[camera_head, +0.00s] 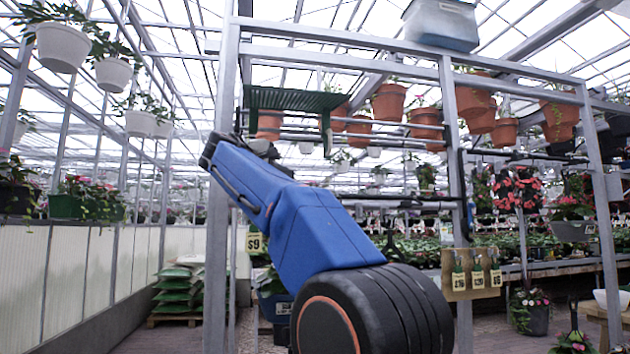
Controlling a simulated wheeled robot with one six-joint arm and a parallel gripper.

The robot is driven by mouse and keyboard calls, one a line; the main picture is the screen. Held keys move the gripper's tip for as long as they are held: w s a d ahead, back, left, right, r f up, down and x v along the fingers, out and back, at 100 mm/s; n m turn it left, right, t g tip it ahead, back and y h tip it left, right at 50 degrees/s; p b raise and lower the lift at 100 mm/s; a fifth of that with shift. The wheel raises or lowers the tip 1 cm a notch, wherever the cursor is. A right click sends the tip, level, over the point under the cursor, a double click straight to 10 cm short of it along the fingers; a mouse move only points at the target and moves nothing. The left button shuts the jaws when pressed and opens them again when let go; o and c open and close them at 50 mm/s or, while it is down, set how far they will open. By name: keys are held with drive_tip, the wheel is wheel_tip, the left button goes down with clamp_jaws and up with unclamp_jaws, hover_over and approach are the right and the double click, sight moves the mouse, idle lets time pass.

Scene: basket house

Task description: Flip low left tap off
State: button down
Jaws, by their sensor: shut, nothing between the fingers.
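I cannot make out a tap for certain in this view, and none that is clearly the low left one. My blue arm rises from the bottom middle and leans up to the left, covering part of the metal frame and what lies behind it. My gripper cannot be made out beyond the arm. A small wooden board (453,294) hangs low on the frame's middle post, holding several small green items with price tags (478,280). Whether these have anything to do with a tap is too small to tell.
A grey metal frame (217,240) spans the view and carries a green slatted shelf (293,99), terracotta pots (388,103) and a plastic bin (440,24). Stacked green sacks (176,290) lie on a pallet at left. Paved floor (150,338) shows at lower left.

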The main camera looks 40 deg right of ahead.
drive_tip(key=shift+d, duration=0.1)
drive_tip(key=x, duration=1)
drive_tip(key=shift+d, duration=0.1)
drive_tip(key=s, duration=0.1)
drive_tip(key=s+d, duration=0.1)
drive_tip(key=s, duration=0.1)
drive_tip(key=shift+s+d+f, duration=0.15)
drive_tip(key=shift+d, duration=0.2)
drive_tip(key=shift+s, duration=0.1)
drive_tip(key=shift+s+d+n+t, duration=0.2)
drive_tip(key=shift+n+t, duration=0.2)
drive_tip(key=shift+t, duration=0.2)
drive_tip(key=shift+y, duration=0.3)
